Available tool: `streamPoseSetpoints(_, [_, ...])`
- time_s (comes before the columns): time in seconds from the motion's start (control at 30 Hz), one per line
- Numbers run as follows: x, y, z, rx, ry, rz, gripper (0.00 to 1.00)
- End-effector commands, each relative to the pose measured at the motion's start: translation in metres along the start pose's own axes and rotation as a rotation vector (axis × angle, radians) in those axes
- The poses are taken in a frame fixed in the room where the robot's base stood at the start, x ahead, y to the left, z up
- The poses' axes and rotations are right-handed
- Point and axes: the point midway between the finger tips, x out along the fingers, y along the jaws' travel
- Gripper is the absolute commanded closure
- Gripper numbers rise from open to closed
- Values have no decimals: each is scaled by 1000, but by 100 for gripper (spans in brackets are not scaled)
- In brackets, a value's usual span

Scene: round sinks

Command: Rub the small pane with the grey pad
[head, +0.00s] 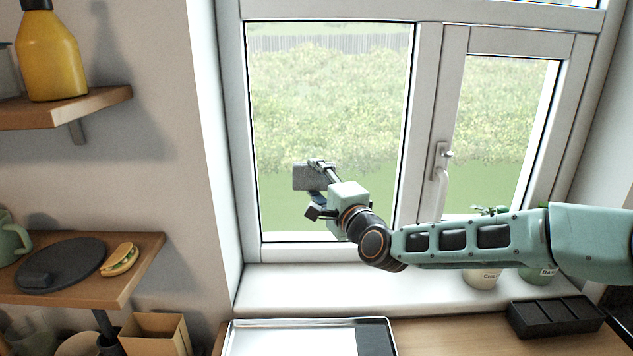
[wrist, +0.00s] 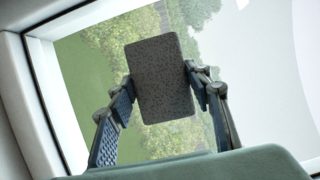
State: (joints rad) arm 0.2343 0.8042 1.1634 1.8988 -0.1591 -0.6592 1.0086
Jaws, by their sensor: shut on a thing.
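A grey speckled pad (head: 308,177) is held in my gripper (head: 320,184), in front of the lower part of the wide left pane (head: 330,100). In the wrist view the pad (wrist: 160,78) stands upright, slightly tilted, with a finger at each side. I cannot tell whether the pad touches the glass. The narrower right pane (head: 505,115) is the smaller of the two large panes in view. It lies to the right of my gripper, with my forearm crossing below it.
A window handle (head: 440,165) sticks out on the frame between the panes. Potted plants (head: 482,278) stand on the sill (head: 350,285) behind my forearm. Below are a tray (head: 235,340) and a black compartment box (head: 555,316). Wooden shelves (head: 130,275) with a yellow bottle (head: 52,55) are left.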

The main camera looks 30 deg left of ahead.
Motion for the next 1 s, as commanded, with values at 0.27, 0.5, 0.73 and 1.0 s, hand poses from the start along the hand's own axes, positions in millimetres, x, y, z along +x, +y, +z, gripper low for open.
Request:
streamPoseSetpoints(0.27, [0, 0, 0, 0, 0, 0, 73])
streamPoseSetpoints(0.5, [4, 0, -2, 1, 0, 0, 73])
streamPoseSetpoints(0.73, [8, 0, -3, 1, 0, 0, 73])
streamPoseSetpoints(1.0, [13, 0, -5, 0, 0, 0, 73])
